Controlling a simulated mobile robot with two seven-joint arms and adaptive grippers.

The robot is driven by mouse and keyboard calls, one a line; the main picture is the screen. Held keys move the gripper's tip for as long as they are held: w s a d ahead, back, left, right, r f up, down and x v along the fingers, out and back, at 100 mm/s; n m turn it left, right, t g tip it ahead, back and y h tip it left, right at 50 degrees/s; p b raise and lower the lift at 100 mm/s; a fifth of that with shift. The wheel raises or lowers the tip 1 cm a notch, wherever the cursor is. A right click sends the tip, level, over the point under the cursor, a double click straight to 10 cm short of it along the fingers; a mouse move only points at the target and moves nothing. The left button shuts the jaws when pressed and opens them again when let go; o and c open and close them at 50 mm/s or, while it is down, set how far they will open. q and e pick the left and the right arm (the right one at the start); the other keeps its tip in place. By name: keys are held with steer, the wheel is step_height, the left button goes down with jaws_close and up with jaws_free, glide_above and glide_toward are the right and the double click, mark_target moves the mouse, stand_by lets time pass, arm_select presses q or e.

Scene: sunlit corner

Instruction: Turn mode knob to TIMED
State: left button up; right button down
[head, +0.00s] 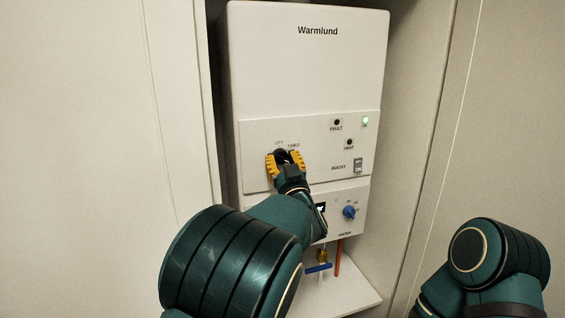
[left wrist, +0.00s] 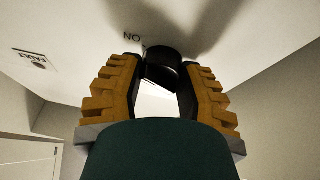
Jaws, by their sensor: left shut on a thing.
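The white Warmlund boiler (head: 307,70) hangs in an alcove in the head view. My left gripper (head: 285,158) is at the left part of its middle panel, its yellow-padded fingers around the dark mode knob. The labels OFF and TIMED show just above the fingers. In the left wrist view, the black round knob (left wrist: 163,64) sits between the fingertips of the left gripper (left wrist: 166,75), which is shut on it. A label reading ON, upside down, is beside it there. The knob's pointer is hidden, so its setting cannot be told. My right gripper is out of view; only its arm shows.
Right of the knob are a BOOST switch (head: 358,165), two dark lamps and a lit green lamp (head: 365,121). A blue knob (head: 349,212) is on the lower panel. Below are a blue-handled valve (head: 319,268) and a red pipe (head: 338,258). Alcove walls stand close on both sides.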

arm_select(q)
steer(key=shift+f+n+y+b, duration=0.1)
steer(key=shift+n+y+b, duration=0.3)
steer(key=shift+n+b, duration=0.3)
steer(key=n+g+y+b, duration=0.1)
steer(key=n+b, duration=0.1)
steer(key=n, duration=0.1)
steer(key=n+y+b, duration=0.2)
steer(key=n, duration=0.1)
steer(key=shift+g, duration=0.4)
steer(key=n+g+y+b, duration=0.1)
steer(key=n, duration=0.3)
steer(key=shift+r+n+g+y+b, duration=0.1)
steer(key=shift+n+g+y+b, duration=0.35)
steer(key=shift+n, duration=0.7)
steer(key=shift+r+n+g+y+b, duration=0.15)
steer(key=shift+n+g, duration=0.4)
steer(key=shift+n, duration=0.6)
steer(key=o, duration=1.2)
steer(key=shift+w+f, duration=0.1)
steer(key=shift+d, duration=0.15)
